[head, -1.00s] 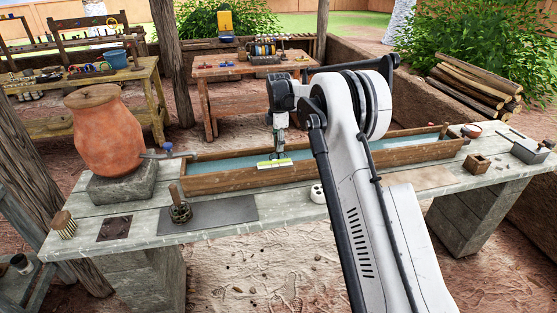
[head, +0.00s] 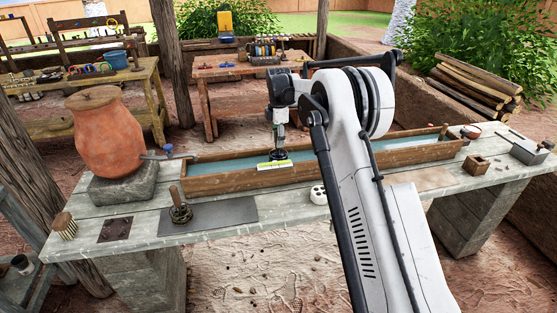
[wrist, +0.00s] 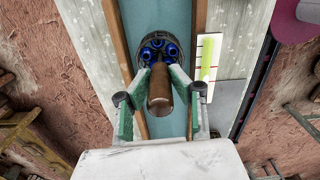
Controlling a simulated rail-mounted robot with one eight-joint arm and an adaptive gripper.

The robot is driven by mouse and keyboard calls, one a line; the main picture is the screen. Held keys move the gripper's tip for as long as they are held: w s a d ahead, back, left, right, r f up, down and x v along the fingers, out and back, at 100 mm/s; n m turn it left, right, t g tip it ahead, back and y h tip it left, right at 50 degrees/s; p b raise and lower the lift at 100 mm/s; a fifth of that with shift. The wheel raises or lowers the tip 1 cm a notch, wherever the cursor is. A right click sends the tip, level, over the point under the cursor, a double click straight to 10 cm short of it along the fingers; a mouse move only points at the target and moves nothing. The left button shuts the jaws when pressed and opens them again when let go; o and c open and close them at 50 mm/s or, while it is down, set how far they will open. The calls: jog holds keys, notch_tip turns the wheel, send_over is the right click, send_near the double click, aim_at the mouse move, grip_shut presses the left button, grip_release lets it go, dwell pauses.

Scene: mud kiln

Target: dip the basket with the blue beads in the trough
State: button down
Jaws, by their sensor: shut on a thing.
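My gripper (wrist: 160,88) is shut on the brown wooden handle (wrist: 159,95) of a dark round basket with blue beads (wrist: 160,48). Several blue beads show around the handle in the wrist view. In the head view my gripper (head: 278,138) points down over the left half of the trough (head: 235,182), and the basket (head: 278,155) shows as a dark shape just above the front wall. The trough is long and wooden, with blue-green water (head: 225,167). The front wall hides part of the basket, and I cannot tell how its underside meets the water.
A green-and-white card (head: 275,166) is at the trough's front wall. A large clay urn (head: 107,135) stands at the left. A white holed block (head: 318,194) is in front.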

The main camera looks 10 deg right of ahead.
jog(key=shift+r+p, duration=1.15)
jog(key=shift+r, duration=2)
jog(key=shift+r+p, duration=0.55)
jog(key=shift+r, duration=0.95)
